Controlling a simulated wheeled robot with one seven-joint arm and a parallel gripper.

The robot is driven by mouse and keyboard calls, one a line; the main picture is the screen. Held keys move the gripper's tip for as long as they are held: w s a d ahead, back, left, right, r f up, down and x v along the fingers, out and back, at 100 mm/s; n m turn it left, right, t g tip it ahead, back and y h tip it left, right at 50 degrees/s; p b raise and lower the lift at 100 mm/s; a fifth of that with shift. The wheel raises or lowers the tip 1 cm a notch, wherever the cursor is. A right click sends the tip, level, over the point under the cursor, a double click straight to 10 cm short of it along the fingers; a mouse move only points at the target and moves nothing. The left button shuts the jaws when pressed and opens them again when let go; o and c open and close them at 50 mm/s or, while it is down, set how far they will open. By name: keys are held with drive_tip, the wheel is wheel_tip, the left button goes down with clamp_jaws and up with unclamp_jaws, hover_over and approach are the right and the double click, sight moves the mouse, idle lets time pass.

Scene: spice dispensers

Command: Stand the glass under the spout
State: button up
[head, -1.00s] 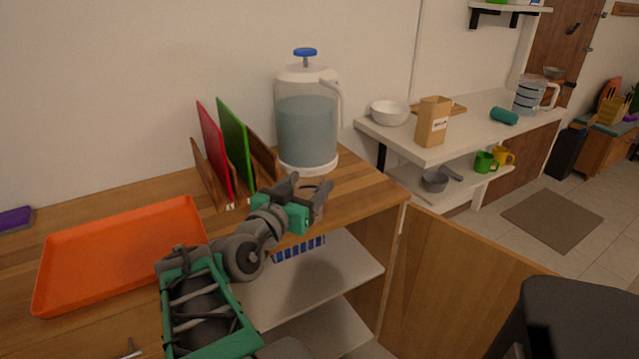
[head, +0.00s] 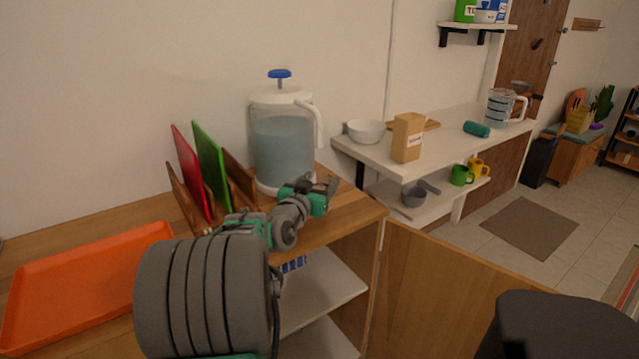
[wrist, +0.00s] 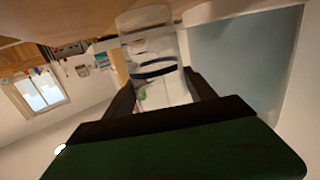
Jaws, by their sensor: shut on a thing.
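The dispenser (head: 283,145) is a clear jug of bluish liquid with a blue knob on top, standing on the wooden counter. It also fills the right of the wrist view (wrist: 245,60). My gripper (head: 327,186) is in front of and to the right of the dispenser's base in the head view. In the wrist view my gripper (wrist: 160,88) is shut on a clear glass (wrist: 148,45), its fingers on either side. The glass is beside the dispenser there; I cannot make it out in the head view. I cannot pick out the spout.
An orange tray (head: 80,282) and a rack with red (head: 192,168) and green (head: 212,165) boards stand to the left on the wooden counter. An open cabinet door (head: 440,285) is below right. A white counter (head: 455,135) with a bowl (head: 366,131) and carton (head: 407,138) lies beyond.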

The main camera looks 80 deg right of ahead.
drive_tip(key=o, duration=1.6)
drive_tip(key=shift+a+r, duration=0.1)
drive_tip(key=shift+r, duration=0.15)
drive_tip(key=a, duration=0.4)
drive_tip(key=w+a, duration=0.1)
drive_tip(key=a, duration=0.6)
drive_tip(key=shift+w+a+r, duration=0.15)
drive_tip(key=shift+w+a, duration=0.1)
drive_tip(key=shift+a, duration=0.15)
